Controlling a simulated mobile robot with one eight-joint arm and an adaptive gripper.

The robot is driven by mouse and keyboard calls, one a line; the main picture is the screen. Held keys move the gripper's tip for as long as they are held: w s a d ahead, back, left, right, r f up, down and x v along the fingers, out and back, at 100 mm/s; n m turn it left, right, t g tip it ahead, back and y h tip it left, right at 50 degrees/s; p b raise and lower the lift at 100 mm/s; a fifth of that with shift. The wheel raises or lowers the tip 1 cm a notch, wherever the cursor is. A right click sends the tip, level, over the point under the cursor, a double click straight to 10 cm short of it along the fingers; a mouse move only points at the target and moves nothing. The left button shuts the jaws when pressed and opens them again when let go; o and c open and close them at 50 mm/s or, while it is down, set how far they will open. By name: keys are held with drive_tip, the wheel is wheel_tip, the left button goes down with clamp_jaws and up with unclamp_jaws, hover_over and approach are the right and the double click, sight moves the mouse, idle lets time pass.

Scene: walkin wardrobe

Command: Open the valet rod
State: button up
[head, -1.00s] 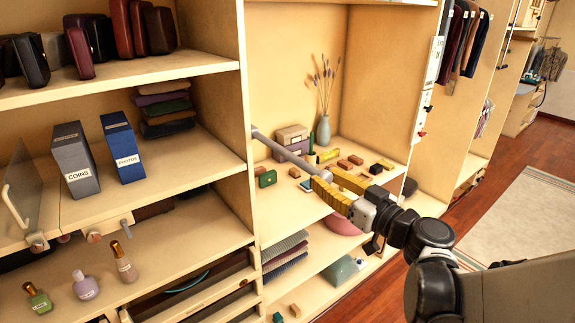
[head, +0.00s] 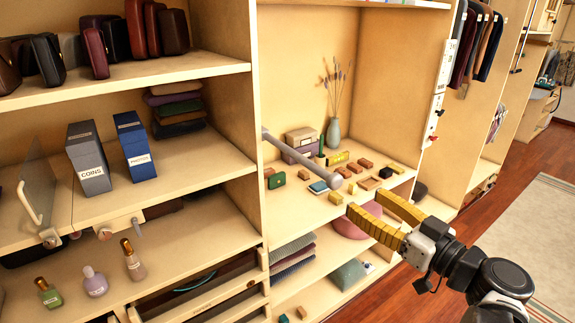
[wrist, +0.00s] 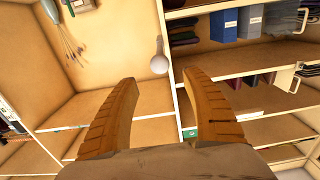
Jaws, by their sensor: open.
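The valet rod (head: 303,156) is a grey bar with a rounded end knob. It sticks out from the front edge of the wooden divider, over the open compartment. In the wrist view its knob (wrist: 159,58) shows nearly end-on, just beyond the fingertips and roughly midway between them. My gripper (head: 364,200) has yellow-orange fingers, spread apart and empty. It is to the lower right of the knob in the head view, with a visible gap to it. The fingers also show spread in the wrist view (wrist: 160,78).
The shelf (head: 285,208) behind the rod bears small boxes and a vase (head: 333,131) with dried stems. Binders (head: 88,158) and bottles (head: 132,260) stand on the left shelves. A white panel (head: 436,95) is on the right divider. Floor on the right is clear.

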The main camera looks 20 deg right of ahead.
drive_tip(key=shift+v, duration=1.15)
drive_tip(key=a+f+m+g+b, duration=0.1)
drive_tip(key=a+f+g+b, duration=0.7)
drive_tip(key=f, duration=0.7)
drive_tip(key=s+a+f+m+g+h+b, duration=0.1)
drive_tip(key=s+a+f+h+b, duration=0.1)
drive_tip(key=f, duration=0.3)
drive_tip(key=s+a+f+m+g+h+b, duration=0.1)
drive_tip(key=s+a+f+h+b, duration=0.1)
drive_tip(key=f+b, duration=0.3)
drive_tip(key=shift+s+f+m+h, duration=0.35)
drive_tip(key=shift+f+h, duration=0.1)
drive_tip(key=shift+h, duration=0.35)
